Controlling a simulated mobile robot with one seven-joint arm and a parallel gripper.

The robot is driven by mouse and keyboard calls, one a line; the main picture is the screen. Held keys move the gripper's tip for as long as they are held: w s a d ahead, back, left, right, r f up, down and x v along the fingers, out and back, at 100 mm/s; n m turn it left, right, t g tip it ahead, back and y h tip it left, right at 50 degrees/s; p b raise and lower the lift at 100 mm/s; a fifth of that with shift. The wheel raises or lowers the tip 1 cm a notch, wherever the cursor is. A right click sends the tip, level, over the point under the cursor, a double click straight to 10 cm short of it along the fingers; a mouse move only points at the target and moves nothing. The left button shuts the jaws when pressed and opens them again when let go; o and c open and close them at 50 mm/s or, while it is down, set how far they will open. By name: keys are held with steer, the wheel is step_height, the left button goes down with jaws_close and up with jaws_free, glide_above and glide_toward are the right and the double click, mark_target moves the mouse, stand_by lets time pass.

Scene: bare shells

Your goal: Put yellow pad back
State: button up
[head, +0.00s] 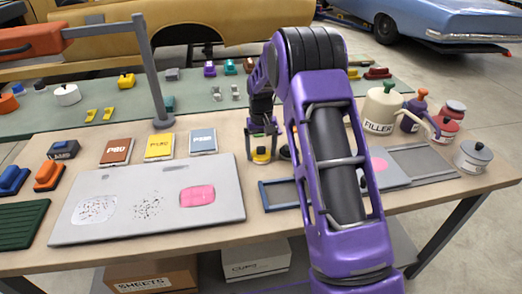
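A flat yellow sandpaper pack (159,146) lies between a brown pack (116,150) and a blue-grey pack (203,141).
A grey panel (220,210) with a pink patch lies front left. A blue frame (279,196) lies near my arm, which hides part of the table. Filler can (381,112), purple bottle and tins stand right. A grey post (153,75) rises behind the packs.

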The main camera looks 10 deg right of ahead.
mark_target(261, 147)
steer(key=shift+o, duration=0.6)
step_height(261, 147, up, 12)
steer(key=p, duration=0.1)
steer(key=shift+r, duration=0.2)
steer(key=shift+f, duration=0.1)
step_height(261, 147, down, 13)
steer(key=shift+r+b, duration=0.2)
steer(key=shift+b, duration=0.35)
step_height(261, 147, up, 3)
steer(key=shift+r, duration=0.9)
